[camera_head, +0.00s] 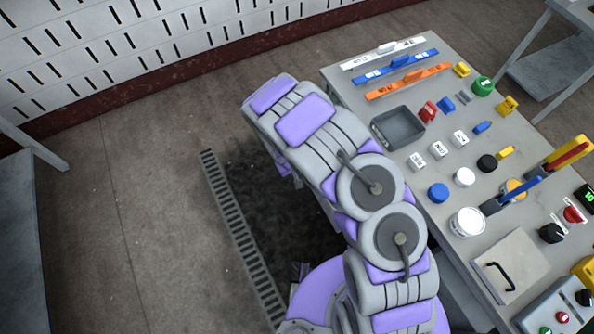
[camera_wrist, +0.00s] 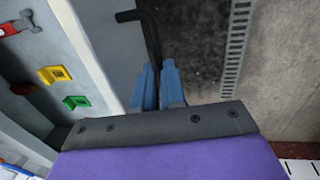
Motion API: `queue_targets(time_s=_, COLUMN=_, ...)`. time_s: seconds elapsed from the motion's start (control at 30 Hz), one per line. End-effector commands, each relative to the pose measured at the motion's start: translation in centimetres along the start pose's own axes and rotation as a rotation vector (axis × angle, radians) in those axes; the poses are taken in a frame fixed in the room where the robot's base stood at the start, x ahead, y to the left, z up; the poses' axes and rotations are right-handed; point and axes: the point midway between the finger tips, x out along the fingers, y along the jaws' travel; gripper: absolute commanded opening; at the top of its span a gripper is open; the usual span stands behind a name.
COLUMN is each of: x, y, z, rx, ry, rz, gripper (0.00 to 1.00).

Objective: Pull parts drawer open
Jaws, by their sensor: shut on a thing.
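In the wrist view a black bent bar handle (camera_wrist: 150,27) stands out from a pale grey upright panel (camera_wrist: 95,45), which looks like the drawer front. My gripper (camera_wrist: 157,66) has its two blue-grey fingers closed around the lower part of this handle. The handle's far end is hidden between the fingers. I cannot tell from this view how far the drawer stands out. In the head view my arm covers the near side of the bench, so the gripper, handle and drawer are hidden there.
The grey workbench (camera_head: 447,192) carries a grey tray (camera_head: 398,127), coloured bars, knobs, blocks and a square lid with a black handle (camera_head: 510,266). A floor grate (camera_head: 237,233) runs left of my arm. The floor beyond it is clear up to a grey table (camera_head: 20,245).

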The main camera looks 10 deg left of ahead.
Motion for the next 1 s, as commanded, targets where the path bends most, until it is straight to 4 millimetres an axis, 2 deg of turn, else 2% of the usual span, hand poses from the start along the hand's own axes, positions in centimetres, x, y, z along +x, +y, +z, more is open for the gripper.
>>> queue_targets(time_s=0.07, x=0.0, y=0.0, z=0.0, rx=0.0, ry=0.001, rz=0.0, gripper=0.0)
queue_targets(time_s=0.1, x=0.0, y=0.0, z=0.0, rx=0.0, ry=0.0, rz=0.0, gripper=0.14)
queue_targets(time_s=0.17, x=0.0, y=0.0, z=0.0, rx=0.0, ry=0.0, rz=0.0, gripper=0.2)
queue_targets(time_s=0.43, x=-0.1, y=0.0, z=0.0, rx=0.0, ry=0.0, rz=0.0, gripper=0.21)
queue_targets(time_s=0.53, x=-0.8, y=0.1, z=-0.1, rx=0.0, ry=0.002, rz=0.001, gripper=0.21)
queue_targets(time_s=0.67, x=-2.8, y=0.1, z=-0.2, rx=0.0, ry=0.004, rz=0.0, gripper=0.21)
queue_targets(time_s=1.0, x=-9.7, y=0.0, z=-0.1, rx=-0.001, ry=0.003, rz=0.0, gripper=0.21)
